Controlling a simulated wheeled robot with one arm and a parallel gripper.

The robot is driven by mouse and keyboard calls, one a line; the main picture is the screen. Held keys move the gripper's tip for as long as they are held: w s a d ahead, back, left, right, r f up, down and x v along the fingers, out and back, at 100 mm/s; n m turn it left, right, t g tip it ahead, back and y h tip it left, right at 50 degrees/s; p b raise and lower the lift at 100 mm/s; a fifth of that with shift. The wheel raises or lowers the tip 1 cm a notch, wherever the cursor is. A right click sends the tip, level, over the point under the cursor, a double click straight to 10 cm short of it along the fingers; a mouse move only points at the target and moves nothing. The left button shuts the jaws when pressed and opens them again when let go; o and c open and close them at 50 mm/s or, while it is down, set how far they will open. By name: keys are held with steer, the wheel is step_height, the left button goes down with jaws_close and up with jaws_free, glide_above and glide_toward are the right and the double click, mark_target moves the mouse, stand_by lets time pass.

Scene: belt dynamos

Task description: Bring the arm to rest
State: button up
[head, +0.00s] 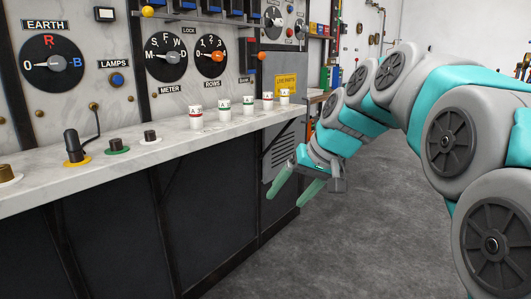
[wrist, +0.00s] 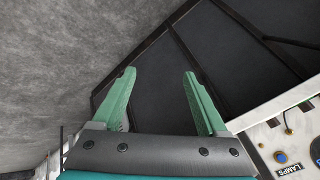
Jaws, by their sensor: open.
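My gripper (head: 290,190) is open and empty, out in front of the dark bench front and lower than the marble ledge. Its two green fingers point down and to the left in the head view. In the wrist view my gripper (wrist: 158,85) shows both fingers spread apart with nothing between them. Beyond them are the dark panels (wrist: 200,45) of the bench front and the grey floor (wrist: 60,50). My arm reaches in from the right of the head view, bent downward at the wrist.
The marble ledge (head: 160,150) runs along the panel wall. It bears several white cups (head: 223,106), a black lever (head: 73,146) and several knobs. Dials (head: 52,64) are on the panel. A grey vented cabinet (head: 284,125) stands behind my gripper. The floor (head: 370,240) is clear.

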steer(key=s+d+f+g+h, duration=0.1)
steer(key=s+d+f+g, duration=0.1)
steer(key=s+f, duration=0.5)
steer(key=s+d+f+g+h, duration=0.2)
steer(key=s+d+f, duration=0.2)
steer(key=s, duration=1.1)
steer(key=s+d+f+m+g+h, duration=0.1)
steer(key=s+d+f+h, duration=0.1)
steer(key=s+f, duration=0.8)
steer(key=shift+s+d+f+g+p, duration=0.2)
steer(key=shift+s+d+g+p, duration=0.15)
steer(key=shift+s+d, duration=0.5)
steer(key=shift+w, duration=0.2)
